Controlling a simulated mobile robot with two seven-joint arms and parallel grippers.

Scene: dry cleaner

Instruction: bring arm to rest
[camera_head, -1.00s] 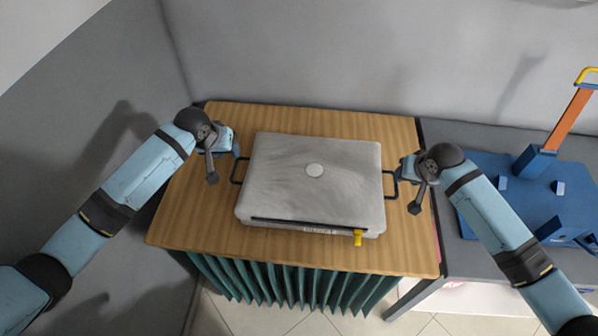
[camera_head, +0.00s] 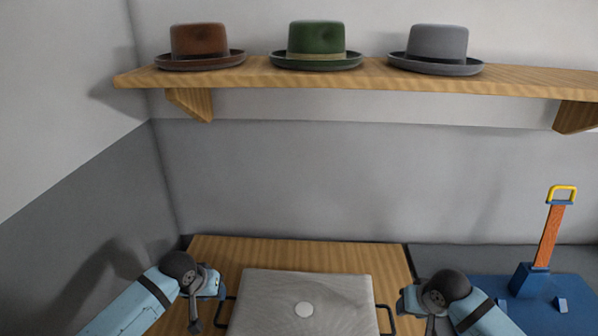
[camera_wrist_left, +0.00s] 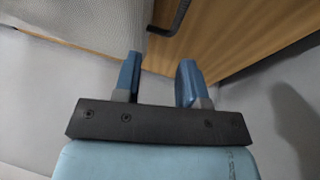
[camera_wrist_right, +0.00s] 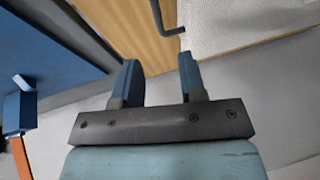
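My left gripper (camera_head: 222,290) is beside the left handle of a silver case (camera_head: 268,300) on a wooden table. In the left wrist view its two blue fingers (camera_wrist_left: 158,80) stand apart with nothing between them, and the case's dark handle is beyond them. My right gripper (camera_head: 403,302) is beside the case's right handle (camera_head: 386,318). In the right wrist view its blue fingers (camera_wrist_right: 157,82) are also apart and empty, with the handle beyond the tips. Both arms are partly cut off by the bottom of the head view.
A wooden shelf (camera_head: 350,80) on the wall holds a brown hat (camera_head: 199,42), a green hat (camera_head: 316,42) and a grey hat (camera_head: 437,45). A blue stand with an orange post (camera_head: 549,236) and yellow loop is at the right. The wooden table (camera_head: 215,252) shows bare wood behind the case.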

